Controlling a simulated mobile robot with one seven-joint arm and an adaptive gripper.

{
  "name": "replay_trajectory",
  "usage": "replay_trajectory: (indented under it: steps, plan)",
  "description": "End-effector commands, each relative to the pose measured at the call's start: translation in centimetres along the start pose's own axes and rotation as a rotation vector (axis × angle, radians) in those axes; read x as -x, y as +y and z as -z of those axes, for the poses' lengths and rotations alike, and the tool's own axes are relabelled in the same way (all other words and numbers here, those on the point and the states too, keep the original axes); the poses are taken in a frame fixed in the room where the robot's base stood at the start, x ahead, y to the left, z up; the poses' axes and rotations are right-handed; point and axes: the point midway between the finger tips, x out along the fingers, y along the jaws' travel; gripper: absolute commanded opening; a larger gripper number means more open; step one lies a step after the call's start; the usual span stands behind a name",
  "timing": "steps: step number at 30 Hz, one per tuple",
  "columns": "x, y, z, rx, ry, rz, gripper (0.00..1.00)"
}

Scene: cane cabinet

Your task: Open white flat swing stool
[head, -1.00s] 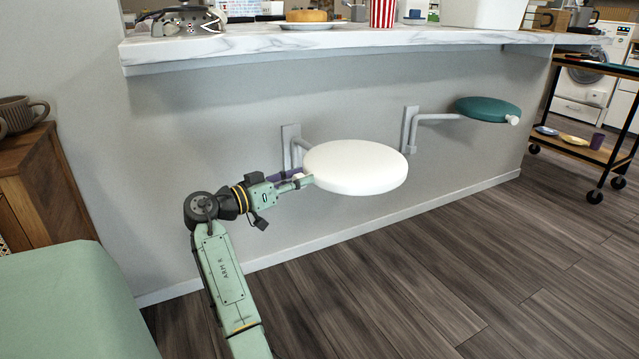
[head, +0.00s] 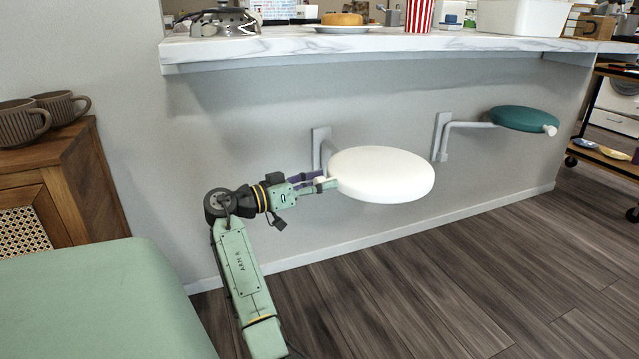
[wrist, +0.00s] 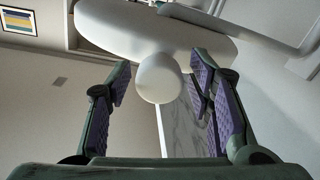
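The white flat swing stool (head: 385,174) has a round white seat on a grey arm, held by a wall bracket (head: 319,152) under the counter. In the wrist view its seat (wrist: 120,27) fills the top, and a white round knob (wrist: 158,80) sticks out from its edge towards me. My gripper (head: 324,183) is at the left edge of the seat. In the wrist view my gripper (wrist: 160,85) is open, with the purple finger pads on either side of the knob and a visible gap on each side. The head view does not clearly show the knob between the fingers.
A marble counter (head: 400,45) overhangs the grey wall above the stool. A teal swing stool (head: 524,118) is mounted further right. A wooden cabinet (head: 85,185) with mugs stands at left, and a black cart (head: 605,150) at far right. The wooden floor in front is clear.

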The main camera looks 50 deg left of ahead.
Motion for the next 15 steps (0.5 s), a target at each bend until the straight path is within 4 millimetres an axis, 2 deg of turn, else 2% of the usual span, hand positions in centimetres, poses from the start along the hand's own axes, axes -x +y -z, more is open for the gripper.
replay_trajectory:
  steps: [10, 15]
  plan:
    - [0.3, 0.1, 0.0, -0.001, 0.0, -0.002, 0.51]
    - [2.4, 0.0, 0.0, -0.001, 0.001, 0.0, 0.51]
